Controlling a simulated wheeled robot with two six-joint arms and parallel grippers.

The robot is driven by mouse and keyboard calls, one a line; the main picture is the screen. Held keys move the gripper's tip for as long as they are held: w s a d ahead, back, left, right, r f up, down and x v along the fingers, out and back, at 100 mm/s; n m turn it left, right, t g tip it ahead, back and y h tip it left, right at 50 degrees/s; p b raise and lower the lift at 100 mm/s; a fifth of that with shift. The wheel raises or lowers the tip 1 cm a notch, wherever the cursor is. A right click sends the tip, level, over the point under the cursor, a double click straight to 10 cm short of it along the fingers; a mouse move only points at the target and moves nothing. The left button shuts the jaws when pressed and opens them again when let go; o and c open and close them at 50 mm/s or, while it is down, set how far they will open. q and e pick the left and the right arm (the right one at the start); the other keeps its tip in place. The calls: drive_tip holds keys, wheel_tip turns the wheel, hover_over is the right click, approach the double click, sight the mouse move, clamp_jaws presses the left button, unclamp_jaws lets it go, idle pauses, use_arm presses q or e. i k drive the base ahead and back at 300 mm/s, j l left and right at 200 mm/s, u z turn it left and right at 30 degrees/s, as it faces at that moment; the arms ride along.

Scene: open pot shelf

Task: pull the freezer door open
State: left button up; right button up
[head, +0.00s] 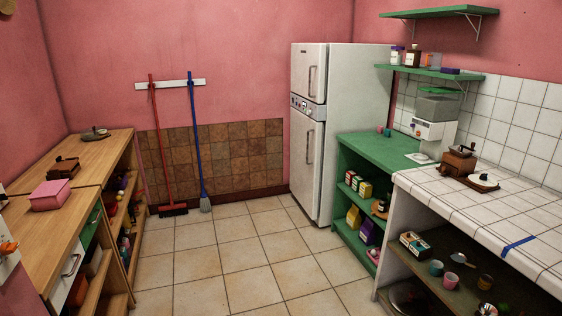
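A white fridge-freezer (345,130) stands against the back wall, right of centre in the head view. Its upper, smaller door (300,72) looks like the freezer door and is shut, with a vertical handle (312,80) near its right side. The larger lower door (304,165) is also shut and has its own vertical handle (309,147). A control strip (306,109) with a dial runs between the doors. Neither of my grippers is in the head view.
The tiled floor (238,256) is clear up to the fridge. A green shelf unit (385,150) stands right of the fridge, with a white-tiled counter (455,205) nearer. Wooden counters (100,150) line the left. A red broom (155,140) and blue broom (195,130) hang on the back wall.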

sight(308, 61)
drive_tip(key=i+u, duration=0.3)
drive_tip(key=i, duration=1.7)
drive_tip(key=j, duration=0.05)
